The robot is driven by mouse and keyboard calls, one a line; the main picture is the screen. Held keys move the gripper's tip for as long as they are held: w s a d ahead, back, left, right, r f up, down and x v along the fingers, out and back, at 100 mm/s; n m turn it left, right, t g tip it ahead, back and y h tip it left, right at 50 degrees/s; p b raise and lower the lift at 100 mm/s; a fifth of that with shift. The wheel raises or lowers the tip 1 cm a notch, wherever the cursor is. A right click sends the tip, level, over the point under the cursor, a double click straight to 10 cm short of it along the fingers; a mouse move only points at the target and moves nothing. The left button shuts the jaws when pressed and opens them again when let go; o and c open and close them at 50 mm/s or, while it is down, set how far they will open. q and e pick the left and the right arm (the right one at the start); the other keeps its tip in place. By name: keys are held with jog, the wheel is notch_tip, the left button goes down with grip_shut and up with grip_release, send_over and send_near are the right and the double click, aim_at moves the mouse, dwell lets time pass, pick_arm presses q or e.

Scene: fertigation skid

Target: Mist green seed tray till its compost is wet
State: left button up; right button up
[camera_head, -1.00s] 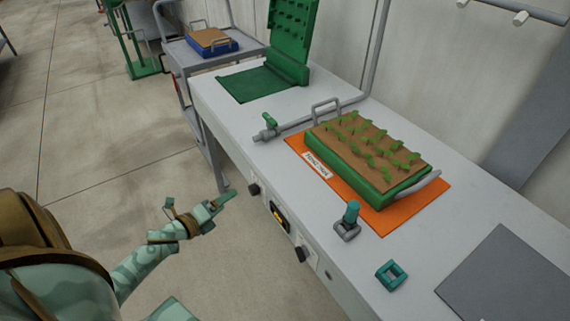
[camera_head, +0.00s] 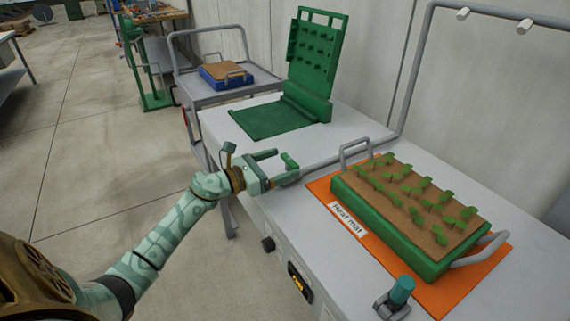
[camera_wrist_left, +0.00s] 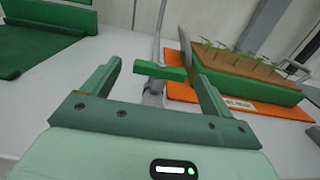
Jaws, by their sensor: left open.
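The green seed tray (camera_head: 385,227) holds brown compost (camera_head: 415,215) with several seedlings. The compost looks light brown. A grey pipe (camera_head: 404,85) rises behind it and carries two white nozzles (camera_head: 462,14) overhead; no spray shows. A green valve lever (camera_head: 290,161) sits on the pipe left of the tray. My left gripper (camera_head: 279,167) is open at this lever. In the left wrist view the lever (camera_wrist_left: 160,70) shows between the open fingers (camera_wrist_left: 150,80), beyond or between their tips; contact cannot be told. My right gripper is out of view.
The tray stands on an orange heat mat (camera_head: 470,290). A teal-knobbed valve (camera_head: 401,291) is at the front. A green hinged frame (camera_head: 318,60) stands open at the bench's far end. A blue tray (camera_head: 222,80) sits on a grey cart (camera_head: 190,90).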

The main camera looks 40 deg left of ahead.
pick_arm(q)
jog(key=shift+x, duration=0.85)
jog(key=shift+w+d, duration=0.1)
